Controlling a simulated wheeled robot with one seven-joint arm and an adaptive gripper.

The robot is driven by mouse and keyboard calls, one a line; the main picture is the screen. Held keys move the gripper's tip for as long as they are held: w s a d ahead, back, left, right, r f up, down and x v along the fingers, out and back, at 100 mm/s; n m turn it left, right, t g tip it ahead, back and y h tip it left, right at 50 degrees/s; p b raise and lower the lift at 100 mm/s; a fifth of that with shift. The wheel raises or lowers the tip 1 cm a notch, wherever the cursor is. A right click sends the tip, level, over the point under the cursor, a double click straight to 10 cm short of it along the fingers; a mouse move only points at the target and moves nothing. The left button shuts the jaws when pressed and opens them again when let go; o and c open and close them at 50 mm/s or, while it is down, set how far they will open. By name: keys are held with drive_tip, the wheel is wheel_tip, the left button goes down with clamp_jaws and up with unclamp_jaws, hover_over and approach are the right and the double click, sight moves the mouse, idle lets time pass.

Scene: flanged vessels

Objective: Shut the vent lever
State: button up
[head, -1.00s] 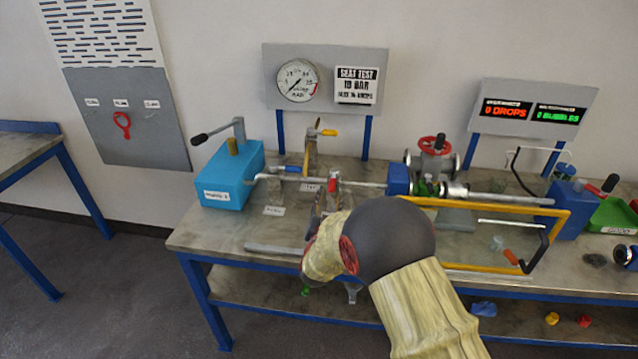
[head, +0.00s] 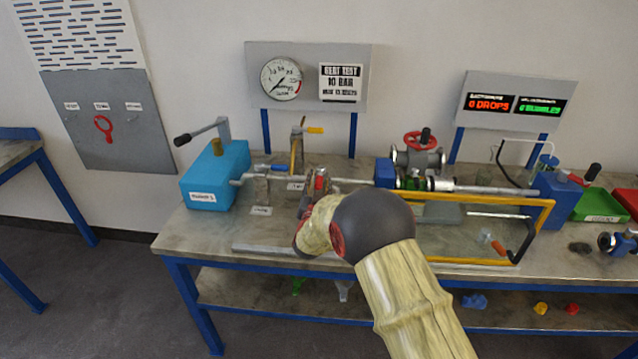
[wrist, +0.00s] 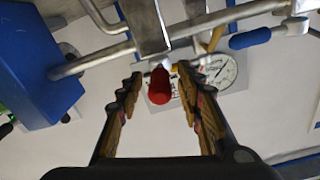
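A lever with a red grip (head: 320,181) stands on the horizontal pipe in the middle of the bench. My gripper (wrist: 160,88) is open; in the head view my gripper (head: 311,190) is partly hidden by my arm. A lever with a yellow grip (head: 314,130) stands behind it, and a blue grip (head: 277,168) lies to its left. The labels are too small to read, so I cannot tell which lever is named vent.
A light blue pump box (head: 214,178) stands at left and a dark blue block (head: 386,172) at right on the pipe (head: 350,181). A yellow frame (head: 545,222) stands farther right. The gauge (head: 281,78) is behind. The bench's front left (head: 205,232) is clear.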

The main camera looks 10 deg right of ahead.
drive_tip(key=shift+c, duration=1.2)
clamp_jaws()
